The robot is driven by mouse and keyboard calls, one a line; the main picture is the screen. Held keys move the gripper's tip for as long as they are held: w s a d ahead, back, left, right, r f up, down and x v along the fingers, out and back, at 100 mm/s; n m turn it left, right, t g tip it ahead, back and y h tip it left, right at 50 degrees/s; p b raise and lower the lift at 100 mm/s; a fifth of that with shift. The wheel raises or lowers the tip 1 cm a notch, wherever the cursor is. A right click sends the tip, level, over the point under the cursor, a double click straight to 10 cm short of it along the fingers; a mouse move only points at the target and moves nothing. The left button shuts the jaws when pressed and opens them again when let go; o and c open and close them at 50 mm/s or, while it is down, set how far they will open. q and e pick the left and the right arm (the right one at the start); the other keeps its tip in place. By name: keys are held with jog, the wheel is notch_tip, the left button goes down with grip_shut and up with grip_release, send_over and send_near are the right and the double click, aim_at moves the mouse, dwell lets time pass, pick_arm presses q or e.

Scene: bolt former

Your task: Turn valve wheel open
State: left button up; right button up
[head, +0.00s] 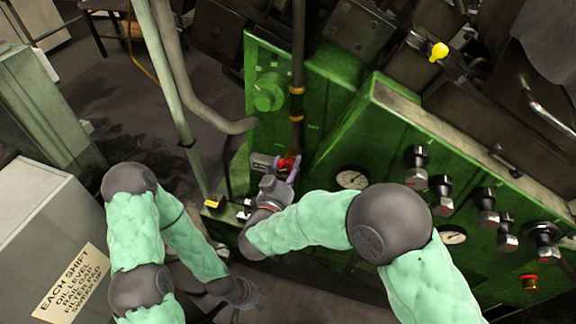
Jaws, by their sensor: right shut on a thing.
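The valve wheel (286,162) is small and red, on a dark vertical pipe in front of the green machine. My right gripper (290,170) is at the wheel, with its fingers shut on it. The fingers and wrist hide part of the wheel, so its exact turn cannot be read. My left gripper (251,304) hangs low near the bottom middle, well apart from the wheel. It is small and dark against the floor, and its jaw opening is unclear.
A green control panel (400,150) with gauges (352,178) and several black knobs stands at right. A green knob (268,92) is above the wheel. Grey pipes run at left of the valve. A grey cabinet with a sign (72,283) stands at lower left.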

jog(key=shift+w+r, duration=0.1)
jog(key=shift+r, duration=0.3)
jog(key=o, duration=1.2)
jog(key=shift+c, duration=0.2)
jog(key=shift+f, duration=0.1)
jog(key=shift+f, duration=0.1)
jog(key=shift+s+a, duration=0.2)
jog(key=shift+s, duration=0.25)
jog(key=v, duration=1.1)
